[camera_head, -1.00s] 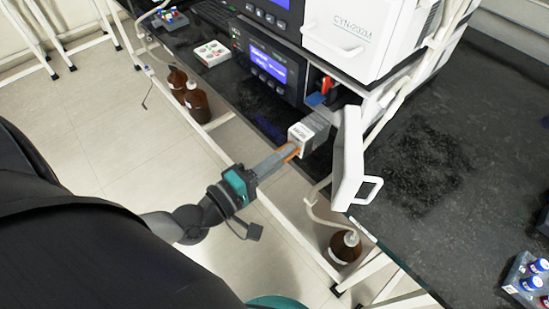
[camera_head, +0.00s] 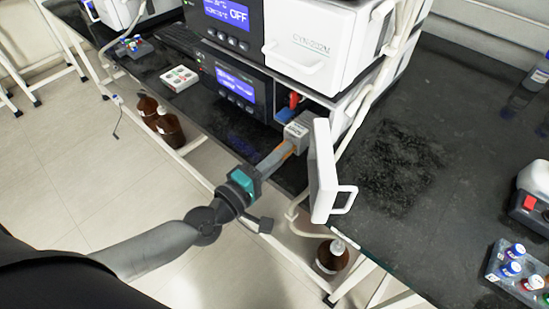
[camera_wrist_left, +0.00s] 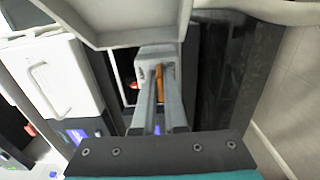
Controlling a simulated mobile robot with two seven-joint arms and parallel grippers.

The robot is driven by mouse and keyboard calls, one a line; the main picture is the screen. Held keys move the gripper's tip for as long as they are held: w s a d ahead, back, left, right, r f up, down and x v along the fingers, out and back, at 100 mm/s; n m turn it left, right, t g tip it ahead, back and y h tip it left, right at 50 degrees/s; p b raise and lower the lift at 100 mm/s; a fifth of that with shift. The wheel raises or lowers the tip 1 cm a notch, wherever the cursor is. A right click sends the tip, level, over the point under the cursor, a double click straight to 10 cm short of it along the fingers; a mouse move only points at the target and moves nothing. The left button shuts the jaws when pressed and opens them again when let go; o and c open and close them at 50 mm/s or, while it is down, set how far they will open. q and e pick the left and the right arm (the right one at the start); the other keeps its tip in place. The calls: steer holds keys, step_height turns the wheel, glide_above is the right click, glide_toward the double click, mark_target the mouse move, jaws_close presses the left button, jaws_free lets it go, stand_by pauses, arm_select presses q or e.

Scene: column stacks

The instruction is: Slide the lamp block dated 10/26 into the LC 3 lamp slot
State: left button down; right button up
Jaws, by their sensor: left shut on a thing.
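My left gripper (camera_head: 287,150) is shut on the lamp block (camera_head: 298,131), a pale grey box with a dark label on its top; its date is too small to read. The block is at the mouth of the opening in the lower instrument (camera_head: 247,86), beside its open white door (camera_head: 322,170). Red and blue parts (camera_head: 287,114) show inside the opening, just behind the block. In the left wrist view the block (camera_wrist_left: 153,62) sits at the ends of the two fingers, with an orange strip between them. How deep the block sits is hidden. My right gripper is not in view.
The open door, with its handle, stands close to the right of my left gripper. Brown bottles (camera_head: 333,256) stand below the bench edge. A white tray (camera_head: 179,78) lies on the bench at left. A vial rack (camera_head: 515,268) is at lower right; the black benchtop (camera_head: 400,150) between is mostly clear.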

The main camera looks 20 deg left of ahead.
mark_target(302, 138)
arm_select(q)
steer(key=shift+x, duration=3.95)
steer(key=shift+f, duration=0.1)
steer(key=c, duration=0.9)
jaws_free()
steer(key=shift+f, duration=0.1)
steer(key=shift+s+a+f, duration=0.1)
steer(key=shift+s+a, duration=0.05)
steer(key=shift+s, duration=0.3)
steer(key=v, duration=1.4)
steer(key=shift+s+r, duration=0.15)
steer(key=shift+r, duration=0.1)
